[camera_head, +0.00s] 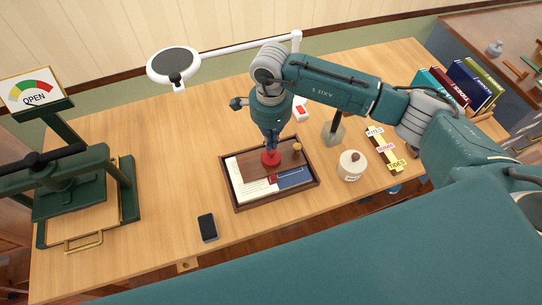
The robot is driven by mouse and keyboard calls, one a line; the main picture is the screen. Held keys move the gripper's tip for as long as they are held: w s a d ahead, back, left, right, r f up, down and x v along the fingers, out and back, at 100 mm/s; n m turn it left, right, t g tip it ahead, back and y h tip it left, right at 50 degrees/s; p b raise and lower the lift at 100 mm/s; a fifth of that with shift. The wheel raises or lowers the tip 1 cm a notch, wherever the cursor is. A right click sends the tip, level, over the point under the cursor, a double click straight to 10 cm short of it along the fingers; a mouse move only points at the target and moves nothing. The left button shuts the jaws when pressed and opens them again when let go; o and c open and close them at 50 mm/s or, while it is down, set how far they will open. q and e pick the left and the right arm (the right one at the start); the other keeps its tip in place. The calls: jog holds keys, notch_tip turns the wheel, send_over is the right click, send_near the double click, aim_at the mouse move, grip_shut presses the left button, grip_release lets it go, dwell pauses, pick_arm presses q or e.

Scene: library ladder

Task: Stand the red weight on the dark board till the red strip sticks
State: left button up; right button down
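The red weight (270,159) stands upright on the dark board (245,167), which lies across the far part of a dark-rimmed tray (236,208). My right gripper (271,148) points straight down over the weight, with its fingers closed around the weight's upper part. At this size I cannot tell whether the weight's base presses fully on the board. A small bit of red (272,180) shows just in front of the board, between white and blue sheets; the rest of the strip is hidden or too small to tell. My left gripper is out of view.
A brass knob (297,147) is at the board's right end. A white jar (351,166) stands right of the tray, and a phone (208,228) lies in front. A green press (80,195) is at left, a lamp (174,63) behind. Table left of the tray is clear.

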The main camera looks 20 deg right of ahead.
jog(key=shift+f+b, duration=1)
dwell(0.8)
jog(key=shift+r, duration=0.1)
dwell(0.6)
jog(key=shift+r+p, duration=1.55)
jog(key=shift+r, duration=1.9)
